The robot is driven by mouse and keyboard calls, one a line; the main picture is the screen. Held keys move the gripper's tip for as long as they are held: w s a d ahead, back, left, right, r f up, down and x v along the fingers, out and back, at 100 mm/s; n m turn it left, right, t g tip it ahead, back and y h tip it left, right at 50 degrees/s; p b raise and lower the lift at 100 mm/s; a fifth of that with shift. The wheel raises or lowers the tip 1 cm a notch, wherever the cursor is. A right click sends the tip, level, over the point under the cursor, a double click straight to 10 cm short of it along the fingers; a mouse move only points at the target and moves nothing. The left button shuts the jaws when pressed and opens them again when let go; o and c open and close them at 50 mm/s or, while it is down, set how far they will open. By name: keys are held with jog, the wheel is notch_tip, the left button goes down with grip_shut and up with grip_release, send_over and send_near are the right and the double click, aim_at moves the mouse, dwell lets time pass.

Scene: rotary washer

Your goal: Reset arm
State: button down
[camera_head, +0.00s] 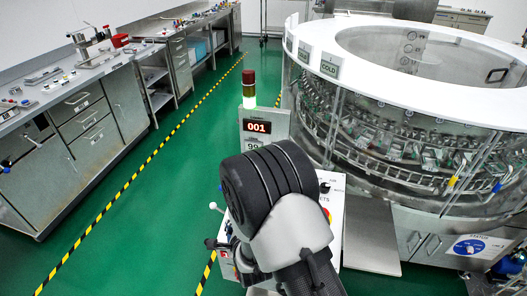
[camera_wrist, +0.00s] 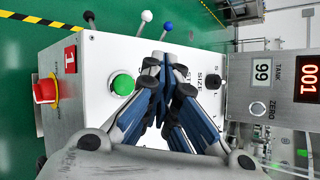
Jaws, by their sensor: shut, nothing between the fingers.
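My gripper (camera_wrist: 166,66) shows in the wrist view with its dark blue fingers drawn together at the tips, shut and empty. It is in front of a white control panel (camera_wrist: 100,68). A green button (camera_wrist: 123,84) sits on the panel just left of the fingers. A red knob on a yellow base (camera_wrist: 45,90) is at the panel's left side. In the head view my arm covers much of the panel (camera_head: 335,205), and my fingers are hidden. The large rotary washer (camera_head: 400,120) with a white top ring stands to the right.
A signal tower (camera_head: 249,88) stands above a display reading 001 (camera_head: 257,127); the display also shows in the wrist view (camera_wrist: 308,82). Steel cabinets (camera_head: 85,125) line the left. The green floor (camera_head: 150,200) between is clear. A steel ledge (camera_head: 370,237) is right of my arm.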

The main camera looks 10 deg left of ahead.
jog(key=s+d+r+n+g+h, duration=0.25)
jog(key=d+r+n, duration=0.65)
jog(key=d+r, duration=1.1)
jog(key=s+d+r+n+g+h, duration=0.1)
jog(key=s+d+r+n, duration=0.2)
jog(key=s, duration=0.5)
jog(key=s+d+r+n+g+h, duration=0.1)
jog(key=s+d+r+n, duration=0.2)
jog(key=s+d, duration=0.2)
jog(key=s+d+r+n+g+h, duration=0.1)
jog(key=s+d+r+n, duration=0.2)
jog(key=s, duration=0.7)
jog(key=shift+s+d+n, duration=0.3)
jog(key=shift+s+d, duration=0.05)
jog(key=shift+d, duration=0.25)
